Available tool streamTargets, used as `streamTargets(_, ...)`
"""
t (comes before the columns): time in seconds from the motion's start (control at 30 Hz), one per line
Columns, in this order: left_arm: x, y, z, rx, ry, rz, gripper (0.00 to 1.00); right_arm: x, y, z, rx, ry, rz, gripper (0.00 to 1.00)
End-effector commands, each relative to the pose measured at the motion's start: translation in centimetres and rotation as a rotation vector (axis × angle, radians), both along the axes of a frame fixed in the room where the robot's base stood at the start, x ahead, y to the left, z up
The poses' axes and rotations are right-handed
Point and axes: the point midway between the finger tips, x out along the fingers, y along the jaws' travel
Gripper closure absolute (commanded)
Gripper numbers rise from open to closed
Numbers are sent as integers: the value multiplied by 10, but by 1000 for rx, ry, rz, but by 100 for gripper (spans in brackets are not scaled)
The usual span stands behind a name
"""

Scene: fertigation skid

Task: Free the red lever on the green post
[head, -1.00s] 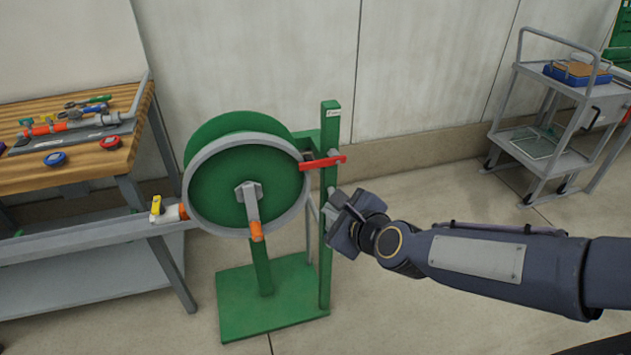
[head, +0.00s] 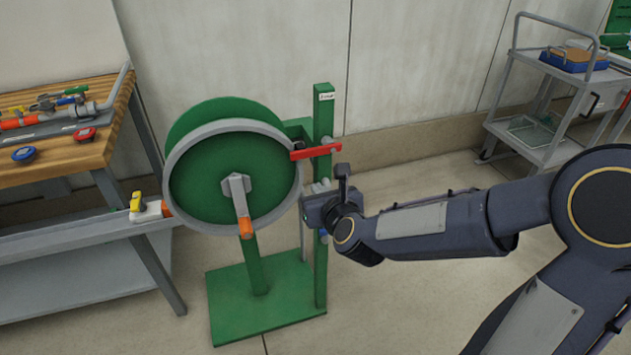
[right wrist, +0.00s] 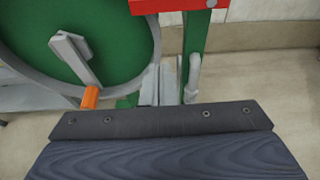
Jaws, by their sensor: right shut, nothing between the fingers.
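The red lever (head: 317,150) sticks out roughly level across the upper part of the green post (head: 324,108), beside the reel's rim. In the right wrist view the lever (right wrist: 180,5) is cut off by the top edge, with the green post (right wrist: 196,38) below it. My right gripper (head: 318,192) is below the lever, in front of the post in the head view and hiding part of it. It is shut and empty, apart from the lever. Whether it touches the post, I cannot tell. My left gripper is not in view.
A green reel (head: 205,175) with a grey rim and an orange-handled crank (head: 242,210) stands left of the post, on a green base plate (head: 265,305). A wooden-topped bench (head: 60,165) with tools is at the left. A grey cart (head: 545,145) stands at the back right.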

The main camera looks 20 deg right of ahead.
Motion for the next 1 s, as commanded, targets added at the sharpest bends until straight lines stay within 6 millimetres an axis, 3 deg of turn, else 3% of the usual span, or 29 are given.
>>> streamTargets(0.4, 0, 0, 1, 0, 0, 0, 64, 82, 3, -30, -1, 2, 0, 100)
streamTargets(0.5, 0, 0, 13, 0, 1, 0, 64, 80, 3, -5, -2, -5, 1, 100)
streamTargets(0.6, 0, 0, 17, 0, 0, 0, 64, 80, 3, 5, -1, -1, 0, 100)
streamTargets(1.0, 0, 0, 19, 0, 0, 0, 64, 80, 3, 12, -1, 1, 0, 100)
